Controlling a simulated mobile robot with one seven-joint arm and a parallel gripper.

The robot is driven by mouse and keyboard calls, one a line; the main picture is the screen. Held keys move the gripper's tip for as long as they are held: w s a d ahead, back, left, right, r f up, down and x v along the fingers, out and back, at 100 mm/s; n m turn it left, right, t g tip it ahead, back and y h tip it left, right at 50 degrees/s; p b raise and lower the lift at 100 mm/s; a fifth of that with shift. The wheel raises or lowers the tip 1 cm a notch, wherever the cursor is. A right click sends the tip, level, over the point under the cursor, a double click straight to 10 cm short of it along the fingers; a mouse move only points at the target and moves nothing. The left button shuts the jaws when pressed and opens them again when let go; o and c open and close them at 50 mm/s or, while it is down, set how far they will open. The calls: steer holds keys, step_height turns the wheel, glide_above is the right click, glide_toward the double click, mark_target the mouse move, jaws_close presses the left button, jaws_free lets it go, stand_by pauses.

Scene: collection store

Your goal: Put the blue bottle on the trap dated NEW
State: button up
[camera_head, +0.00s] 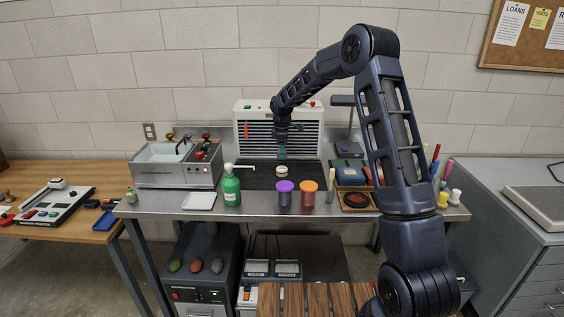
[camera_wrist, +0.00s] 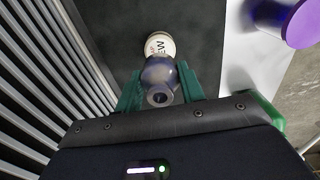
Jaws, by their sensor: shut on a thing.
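My gripper (camera_head: 282,152) hangs over the dark mat in front of the louvred unit. In the wrist view, my gripper (camera_wrist: 160,88) has its teal fingers closed on a small translucent blue bottle (camera_wrist: 158,73), its mouth facing the camera. A round pale trap with lettering ending in "EW" (camera_wrist: 160,44) shows just beyond the bottle, partly covered by it. In the head view, the trap (camera_head: 282,170) lies on the mat below the gripper. I cannot tell whether the bottle touches it. The bottle is hard to make out in the head view.
The louvred unit (camera_head: 278,130) stands close behind my gripper. A purple-lidded jar (camera_head: 285,188), an orange-lidded jar (camera_head: 308,187) and a green bottle (camera_head: 231,186) stand at the front of the bench. The dark mat (camera_head: 255,181) is clear around the trap.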

mark_target(282, 168)
steer(key=shift+f, duration=2.55)
steer(key=shift+f, duration=0.15)
steer(key=o, duration=1)
